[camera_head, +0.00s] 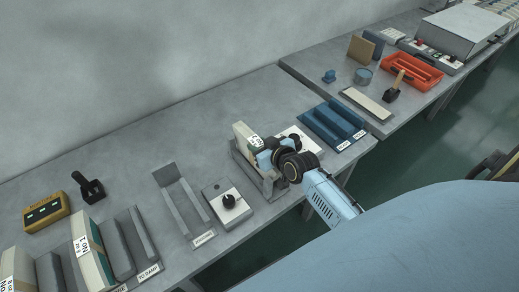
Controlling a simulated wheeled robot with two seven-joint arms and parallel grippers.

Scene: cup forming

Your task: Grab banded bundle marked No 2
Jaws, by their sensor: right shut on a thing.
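A pale banded bundle (241,133) with a white label stands upright in a grey metal holder (270,184) near the middle of the table. The label's print is too small and turned to read surely. My right gripper (266,156) is at the bundle's near right side, shut on it; the fingertips are partly hidden by the wrist. Another banded bundle (88,250) with a label and green edge stands in a grey rack at the lower left. Part of a further labelled bundle (8,283) shows at the left edge. My left gripper is out of view.
A grey angled tray (183,205) and a box with a black knob (224,205) lie left of the holder. A blue two-slot tray (333,126) and a white plate lie to its right. A yellow device (45,212) stands far left. The back table holds a red tray (412,72).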

